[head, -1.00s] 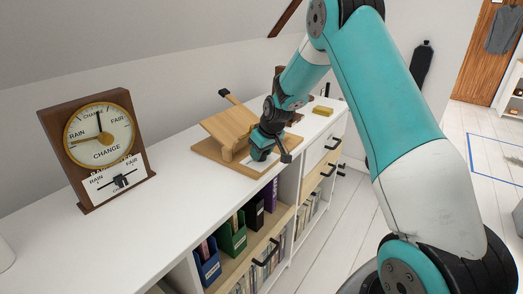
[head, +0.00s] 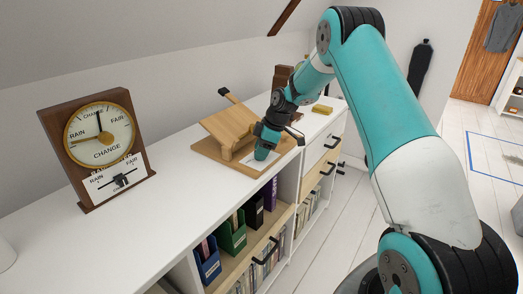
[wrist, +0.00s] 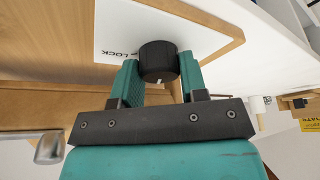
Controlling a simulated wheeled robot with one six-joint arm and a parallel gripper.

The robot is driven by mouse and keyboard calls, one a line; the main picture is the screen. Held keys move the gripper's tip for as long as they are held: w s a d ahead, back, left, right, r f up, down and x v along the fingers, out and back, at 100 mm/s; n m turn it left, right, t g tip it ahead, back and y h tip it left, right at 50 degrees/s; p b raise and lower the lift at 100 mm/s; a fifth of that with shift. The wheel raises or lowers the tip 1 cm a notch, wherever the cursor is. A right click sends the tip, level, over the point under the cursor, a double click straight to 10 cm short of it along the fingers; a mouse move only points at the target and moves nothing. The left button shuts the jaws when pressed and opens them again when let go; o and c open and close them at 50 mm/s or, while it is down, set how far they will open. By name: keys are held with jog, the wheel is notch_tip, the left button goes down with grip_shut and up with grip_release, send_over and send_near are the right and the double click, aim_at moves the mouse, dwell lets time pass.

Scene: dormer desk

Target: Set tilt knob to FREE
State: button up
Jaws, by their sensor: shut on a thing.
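The tilt knob (wrist: 158,60) is a round black knob on a white label plate (wrist: 112,32) in the wrist view. A short pale mark shows on its near side. The word LOCK is printed to its left; no FREE mark is readable. My gripper (wrist: 158,78) has its teal fingers on both sides of the knob, shut on it. In the head view my gripper (head: 263,152) reaches down to the front right part of the wooden tilting stand (head: 228,124), hiding the knob there.
The stand sits on a white cabinet top (head: 160,195). A wooden weather dial (head: 100,140) stands at the left. A yellow block (head: 322,109) lies behind my gripper. Open shelves (head: 235,235) with folders are below the front edge.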

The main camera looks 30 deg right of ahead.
jog(key=shift+d+n, duration=0.15)
jog(key=shift+n, duration=0.45)
jog(key=o, duration=0.9)
jog(key=shift+r, duration=0.1)
jog(key=v, duration=1.7)
jog(key=shift+w+d+r+p, duration=0.1)
jog(key=shift+w+d+p, duration=0.15)
jog(key=shift+p, duration=0.15)
